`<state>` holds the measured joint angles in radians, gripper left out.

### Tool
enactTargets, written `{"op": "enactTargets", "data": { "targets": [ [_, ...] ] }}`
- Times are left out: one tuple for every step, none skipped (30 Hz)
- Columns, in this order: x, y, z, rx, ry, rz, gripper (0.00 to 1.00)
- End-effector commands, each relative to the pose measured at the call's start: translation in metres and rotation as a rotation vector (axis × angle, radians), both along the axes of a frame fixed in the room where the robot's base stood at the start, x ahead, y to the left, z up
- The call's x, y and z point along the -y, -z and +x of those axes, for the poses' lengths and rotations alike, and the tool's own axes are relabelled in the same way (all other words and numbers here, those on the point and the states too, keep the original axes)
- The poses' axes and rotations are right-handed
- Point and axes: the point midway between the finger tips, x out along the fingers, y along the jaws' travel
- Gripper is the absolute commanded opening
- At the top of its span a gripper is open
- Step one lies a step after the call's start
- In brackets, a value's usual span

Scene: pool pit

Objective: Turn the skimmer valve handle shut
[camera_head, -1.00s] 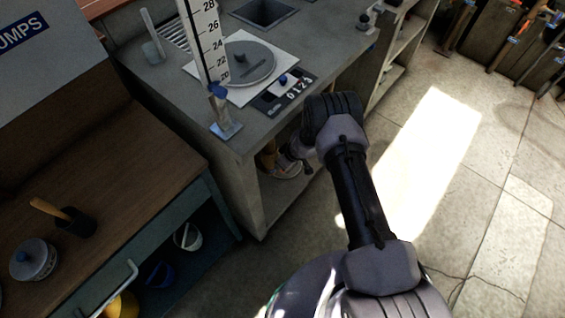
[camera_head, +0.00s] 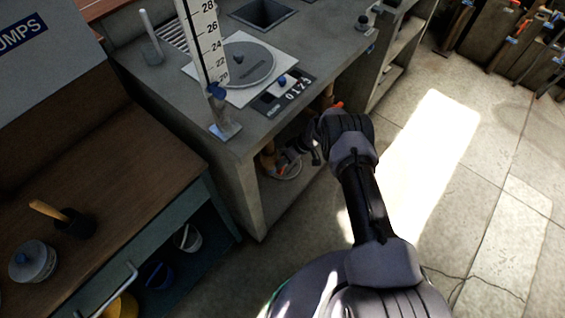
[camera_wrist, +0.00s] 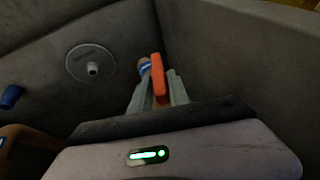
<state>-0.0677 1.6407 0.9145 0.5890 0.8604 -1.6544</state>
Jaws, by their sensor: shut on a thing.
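An orange lever handle (camera_wrist: 159,82) with a blue and white band behind it shows in the wrist view. My gripper (camera_wrist: 160,93) is shut on this handle, one pale finger on each side. I cannot read any label that names the valve. In the head view my gripper (camera_head: 290,160) reaches into the open space under the grey counter, beside a small orange spot (camera_head: 283,170). The valve body is mostly hidden by my gripper and the shade.
A round grey fitting with a pale nozzle (camera_wrist: 92,67) and a blue knob (camera_wrist: 13,97) are left of the handle. Dark walls close in around it. The grey counter (camera_head: 190,105) overhangs my gripper. A wooden bench (camera_head: 110,190) stands left.

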Motion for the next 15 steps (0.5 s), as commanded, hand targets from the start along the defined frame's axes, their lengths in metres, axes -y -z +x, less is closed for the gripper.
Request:
{"op": "enactTargets", "data": {
  "targets": [
    [0.0009, 0.0003, 0.0017, -0.015, 0.002, 0.015, 0.0],
    [0.001, 0.0007, 0.0016, -0.026, 0.003, 0.024, 0.0],
    [0.0012, 0.0005, 0.0021, -0.04, 0.002, 0.033, 0.0],
    [0.0011, 0.0009, 0.0018, -0.051, 0.002, 0.041, 0.0],
    [0.0013, 0.0008, 0.0021, -0.058, 0.001, 0.047, 0.0],
    [0.0012, 0.001, 0.0023, -0.068, 0.001, 0.057, 0.0],
    [0.0013, 0.0011, 0.0025, -0.076, 0.0, 0.062, 0.0],
    [0.0013, 0.0008, 0.0028, -0.083, 0.001, 0.069, 0.0],
    [0.0015, 0.0012, 0.0026, -0.093, 0.001, 0.076, 0.0],
    [0.0018, 0.0013, 0.0029, -0.099, 0.001, 0.079, 0.0],
    [0.0018, 0.0013, 0.0032, -0.104, 0.002, 0.085, 0.0],
    [0.0018, 0.0014, 0.0031, -0.112, 0.002, 0.091, 0.0],
    [0.002, 0.0012, 0.0036, -0.116, 0.001, 0.094, 0.0],
    [0.0019, 0.0014, 0.0032, -0.121, 0.002, 0.098, 0.0],
    [0.0018, 0.0014, 0.0034, -0.126, 0.001, 0.102, 0.0]
  ]
}}
